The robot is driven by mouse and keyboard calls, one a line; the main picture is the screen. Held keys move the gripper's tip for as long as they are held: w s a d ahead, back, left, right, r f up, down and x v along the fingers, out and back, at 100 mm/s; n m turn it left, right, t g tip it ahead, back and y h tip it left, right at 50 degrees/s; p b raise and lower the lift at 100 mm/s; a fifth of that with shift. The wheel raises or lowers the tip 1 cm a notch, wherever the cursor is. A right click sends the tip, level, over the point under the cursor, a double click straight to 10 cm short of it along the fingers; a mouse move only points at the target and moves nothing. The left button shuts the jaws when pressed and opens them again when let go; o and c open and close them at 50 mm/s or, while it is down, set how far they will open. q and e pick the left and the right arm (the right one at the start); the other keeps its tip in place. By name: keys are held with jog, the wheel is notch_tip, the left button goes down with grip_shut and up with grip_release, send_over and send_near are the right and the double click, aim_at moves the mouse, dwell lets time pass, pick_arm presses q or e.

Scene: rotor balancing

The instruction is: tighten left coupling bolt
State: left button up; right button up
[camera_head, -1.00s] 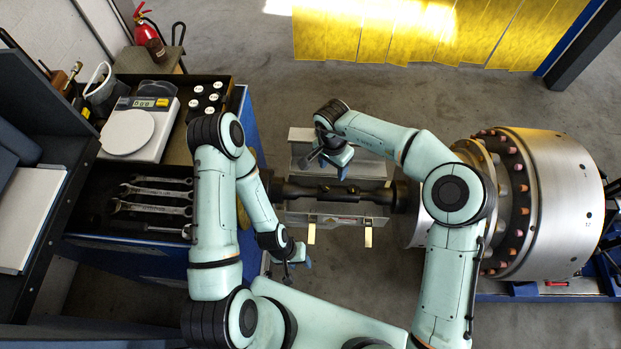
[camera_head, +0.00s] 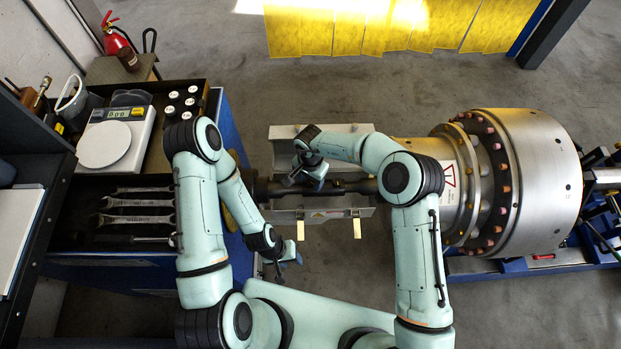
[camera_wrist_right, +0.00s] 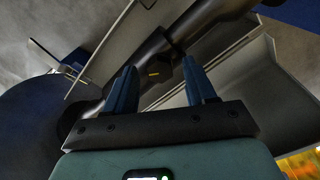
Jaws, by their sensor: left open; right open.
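A dark coupling shaft (camera_head: 350,188) runs left to right through the open pale housing in the head view. My right gripper (camera_head: 306,180) is open above the left half of this shaft and hides part of it. In the right wrist view, its two blue fingers (camera_wrist_right: 158,72) are spread, with the dark shaft (camera_wrist_right: 190,38) beyond them. A small yellow mark and a dark bolt-like lump show between the fingers; I cannot tell whether they touch anything. My left gripper (camera_head: 287,266) is open and empty, lower in the head view, in front of the housing.
Several wrenches (camera_head: 140,202) lie in a dark tray on the left bench, below a scale (camera_head: 105,145) and several white-capped weights (camera_head: 180,100). A large metal rotor (camera_head: 530,180) stands at the right. The floor behind the housing is clear.

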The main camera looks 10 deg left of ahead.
jog(key=shift+f, duration=0.1)
grip_shut()
